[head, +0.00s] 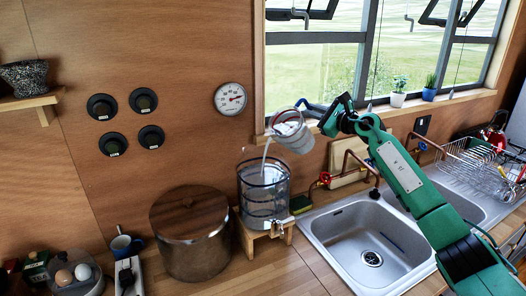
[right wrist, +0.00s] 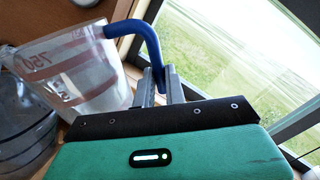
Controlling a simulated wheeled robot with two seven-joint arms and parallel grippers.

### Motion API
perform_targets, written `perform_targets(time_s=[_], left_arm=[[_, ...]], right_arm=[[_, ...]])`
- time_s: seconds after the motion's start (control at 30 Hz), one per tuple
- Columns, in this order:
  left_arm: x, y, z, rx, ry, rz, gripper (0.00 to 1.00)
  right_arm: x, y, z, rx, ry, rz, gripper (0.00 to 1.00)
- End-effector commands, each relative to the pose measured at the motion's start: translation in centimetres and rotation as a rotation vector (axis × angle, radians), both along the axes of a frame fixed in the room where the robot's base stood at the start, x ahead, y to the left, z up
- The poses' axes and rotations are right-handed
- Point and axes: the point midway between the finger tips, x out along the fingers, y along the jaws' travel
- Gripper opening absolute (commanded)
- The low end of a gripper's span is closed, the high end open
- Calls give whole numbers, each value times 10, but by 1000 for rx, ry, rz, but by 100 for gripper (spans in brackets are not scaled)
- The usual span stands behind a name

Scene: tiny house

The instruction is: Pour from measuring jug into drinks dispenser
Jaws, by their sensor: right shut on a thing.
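The measuring jug (head: 295,136) is clear with a blue handle and hangs tilted to the left above the drinks dispenser. A pale stream runs from its lip down into the open top of the dispenser (head: 264,192). The dispenser is a clear cylinder with dark bands and a tap, on a small wooden stand. My right gripper (head: 325,112) is shut on the jug's blue handle. In the right wrist view, the jaws (right wrist: 160,88) grip the handle, the jug (right wrist: 75,70) shows red markings, and part of the dispenser (right wrist: 22,125) is at the left edge. My left gripper is not in view.
A large round pot with a wooden lid (head: 190,230) stands left of the dispenser. The sink (head: 365,240) lies to the right, with a dish rack (head: 470,165) beyond. The window (head: 330,60) is behind the jug.

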Motion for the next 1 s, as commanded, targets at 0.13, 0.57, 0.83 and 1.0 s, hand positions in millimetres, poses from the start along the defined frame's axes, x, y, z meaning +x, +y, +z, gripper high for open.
perform_targets(time_s=[0.13,0.57,0.83,1.0], left_arm=[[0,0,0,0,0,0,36],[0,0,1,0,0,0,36],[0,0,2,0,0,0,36],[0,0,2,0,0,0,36]], right_arm=[[-1,1,4,-5,-10,0,0],[-2,2,5,-30,-28,-1,0],[-3,4,7,-44,-39,-1,0],[-4,5,7,-55,-48,0,0]])
